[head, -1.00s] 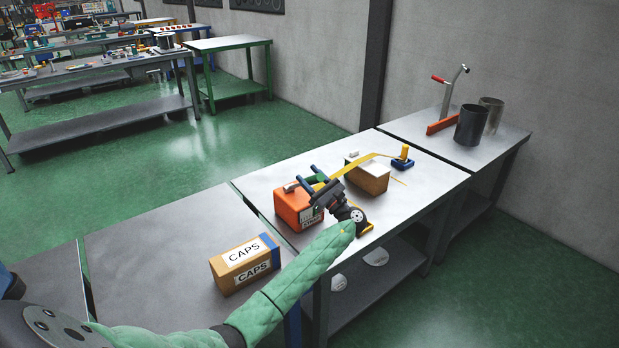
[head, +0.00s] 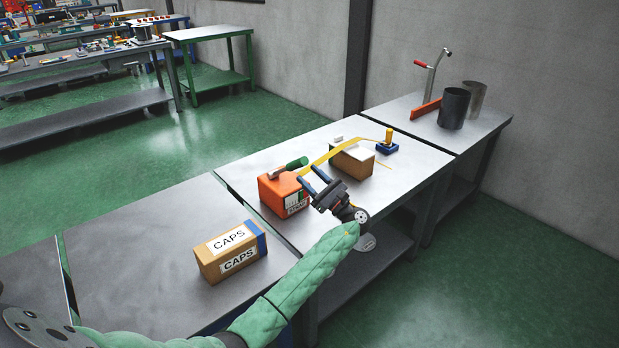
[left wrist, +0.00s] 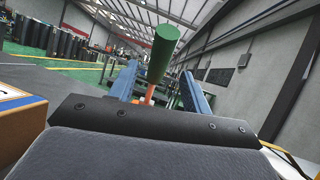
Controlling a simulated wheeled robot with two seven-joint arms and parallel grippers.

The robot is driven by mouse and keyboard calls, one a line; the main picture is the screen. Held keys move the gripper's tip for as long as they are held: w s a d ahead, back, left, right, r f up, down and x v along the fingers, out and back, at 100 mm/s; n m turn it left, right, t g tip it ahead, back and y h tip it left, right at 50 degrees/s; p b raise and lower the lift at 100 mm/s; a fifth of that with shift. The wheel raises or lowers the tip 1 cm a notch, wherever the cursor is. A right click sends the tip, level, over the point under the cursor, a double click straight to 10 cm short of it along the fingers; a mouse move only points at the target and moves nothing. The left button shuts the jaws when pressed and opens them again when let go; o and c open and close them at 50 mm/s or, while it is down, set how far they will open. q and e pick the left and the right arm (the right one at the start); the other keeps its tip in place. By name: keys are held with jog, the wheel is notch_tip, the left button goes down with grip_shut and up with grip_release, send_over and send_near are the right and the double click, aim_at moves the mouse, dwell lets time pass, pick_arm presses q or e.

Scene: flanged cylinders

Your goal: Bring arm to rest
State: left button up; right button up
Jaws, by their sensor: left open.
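My left arm, in a green sleeve, reaches from the lower left of the head view. Its gripper (head: 312,180) is open above the middle table, with two blue fingers apart. My right gripper is not in view.
A CAPS box (head: 231,253) stands on the left table. A brown box (head: 352,162), yellow strip (head: 345,151) and blue-based yellow post (head: 387,146) lie behind the gripper. A dark cylinder (head: 453,109) and orange bar (head: 425,109) are on the far-right table.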

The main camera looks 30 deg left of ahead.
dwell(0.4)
pick_arm(q)
jog(key=s+d+f+n+t+h, duration=0.1)
jog(key=s+d+f+n+h, duration=0.65)
jog(key=d+h, duration=0.2)
jog(key=s+d+f+n+t+h, duration=0.2)
jog(key=s+d+f+n+h, duration=0.5)
jog(key=h, duration=0.4)
jog(key=s+d+f+g+h, duration=0.1)
jog(key=s+f, duration=0.4)
jog(key=s, duration=0.6)
jog(key=s+d+f+n+g+h, duration=0.1)
jog(key=s+d+f+g, duration=0.2)
jog(key=s, duration=0.9)
jog(key=s+d+f+g+h, duration=0.1)
jog(key=s+d+f+g, duration=0.1)
jog(key=s+f, duration=0.7)
jog(key=s, duration=0.3)
jog(key=shift+n+h, duration=0.35)
